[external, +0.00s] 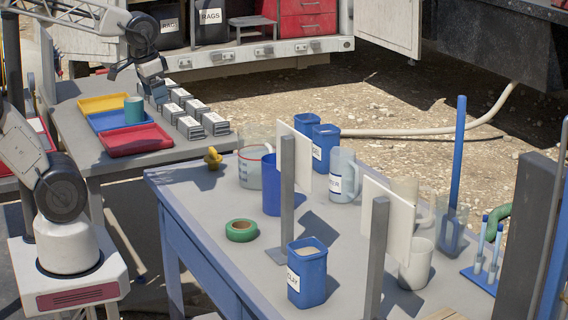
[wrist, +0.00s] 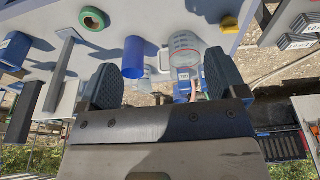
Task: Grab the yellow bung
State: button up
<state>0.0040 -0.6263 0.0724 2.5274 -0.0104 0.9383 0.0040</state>
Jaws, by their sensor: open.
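The yellow bung (external: 213,157) stands at the far left corner of the blue-legged bench (external: 190,190), left of a clear measuring jug (external: 250,170). In the wrist view the bung (wrist: 229,24) lies near the top right, beyond the right finger and close to the bench edge. My gripper (external: 155,88) hangs in the air at the upper left, above the grey side table and apart from the bung. In the wrist view my gripper (wrist: 165,82) has its two dark fingers wide apart, with nothing held between them.
A blue cylinder (external: 271,186), a green tape roll (external: 241,230) and a blue clay tub (external: 307,273) stand on the bench. Upright boards (external: 303,155) rise mid-bench. The side table holds coloured trays (external: 135,139) and grey labelled blocks (external: 190,127). The bench is clear in front of the bung.

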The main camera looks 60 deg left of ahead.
jog(key=w+a+f+n, duration=0.4)
jog(key=w+n, duration=0.1)
jog(key=w, duration=0.4)
jog(key=n+g, duration=0.3)
jog(key=n, duration=0.9)
send_over(214, 161)
jog(key=a, duration=0.2)
jog(key=f, duration=1.9)
jog(key=shift+w+d, duration=0.15)
jog(key=shift+w, duration=0.2)
jog(key=shift+f, duration=0.1)
jog(key=shift+f, duration=1.3)
jog(key=shift+f, duration=0.1)
jog(key=shift+f, duration=2.5)
